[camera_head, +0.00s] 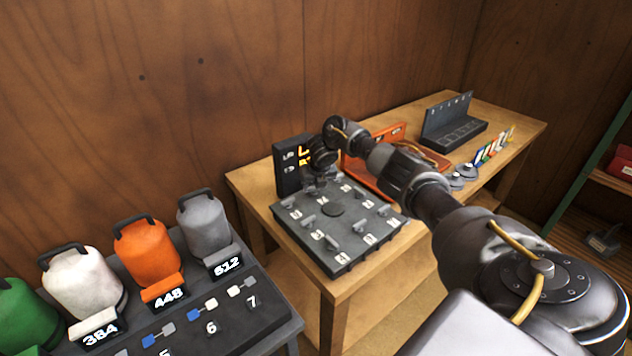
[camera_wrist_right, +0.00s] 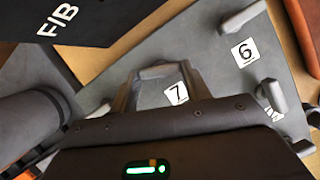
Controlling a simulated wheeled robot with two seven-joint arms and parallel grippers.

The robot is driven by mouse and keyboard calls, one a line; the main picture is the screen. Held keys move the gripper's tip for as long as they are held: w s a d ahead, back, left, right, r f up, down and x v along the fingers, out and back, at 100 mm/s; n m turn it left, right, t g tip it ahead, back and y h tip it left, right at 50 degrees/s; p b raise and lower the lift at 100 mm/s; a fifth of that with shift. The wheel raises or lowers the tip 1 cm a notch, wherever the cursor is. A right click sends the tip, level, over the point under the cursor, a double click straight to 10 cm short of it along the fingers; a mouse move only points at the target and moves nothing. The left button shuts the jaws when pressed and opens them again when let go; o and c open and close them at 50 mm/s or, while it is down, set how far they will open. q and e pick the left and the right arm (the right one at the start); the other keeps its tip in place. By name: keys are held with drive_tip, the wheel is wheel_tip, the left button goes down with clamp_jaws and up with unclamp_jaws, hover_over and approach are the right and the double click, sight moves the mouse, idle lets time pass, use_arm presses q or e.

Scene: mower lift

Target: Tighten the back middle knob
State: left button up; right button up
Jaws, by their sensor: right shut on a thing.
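The dark grey board (camera_head: 333,210) with several lever-shaped knobs and white number labels lies on the wooden table. My right gripper (camera_head: 316,184) is over the middle of the board's back edge, beside the black display. In the right wrist view, my right gripper (camera_wrist_right: 160,82) is shut on a grey knob (camera_wrist_right: 158,72) next to the label 7. The knob under it is mostly hidden in the head view. Another knob (camera_wrist_right: 245,16) stands by the label 6, apart from the gripper. My left gripper is not in view.
The black display (camera_head: 287,172) with lit orange characters stands close behind the board. An orange panel (camera_head: 365,182) is partly hidden by my right arm. A dark tray (camera_head: 455,130) stands farther back. Coloured canisters, including an orange one (camera_head: 148,252), stand on a dark bench at left.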

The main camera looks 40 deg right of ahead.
drive_tip(key=shift+o, duration=0.2)
drive_tip(key=m, duration=0.1)
drive_tip(key=m+h+p, duration=0.1)
drive_tip(key=m, duration=0.1)
drive_tip(key=shift+w+a+r+g, duration=0.1)
drive_tip(key=shift+a+r+g, duration=0.05)
drive_tip(key=shift+g, duration=0.15)
drive_tip(key=shift+m+h+p, duration=0.3)
drive_tip(key=shift+m, duration=0.6)
drive_tip(key=shift+w+a+m+g, duration=0.1)
drive_tip(key=shift+m+g, duration=0.2)
drive_tip(key=shift+m, duration=0.1)
drive_tip(key=shift+w+f+m+h+b, duration=0.1)
drive_tip(key=shift+f+m+h+b, duration=0.15)
drive_tip(key=shift+m, duration=0.65)
drive_tip(key=shift+m+g+b, duration=0.4)
drive_tip(key=shift+m, duration=0.1)
drive_tip(key=m+b, duration=0.2)
drive_tip(key=m+g+b, duration=0.1)
drive_tip(key=m+b, duration=0.1)
drive_tip(key=b, duration=0.1)
drive_tip(key=shift+w+a+f+g+h, duration=0.1)
drive_tip(key=shift+w+a+g+h, duration=0.1)
drive_tip(key=shift+g+h, duration=0.1)
drive_tip(key=shift+c, duration=0.2)
drive_tip(key=shift+d+r+m+g+b, duration=0.25)
drive_tip(key=shift+m+b, duration=0.45)
drive_tip(key=shift+b, duration=0.35)
drive_tip(key=shift+a, duration=0.1)
drive_tip(key=o, duration=1)
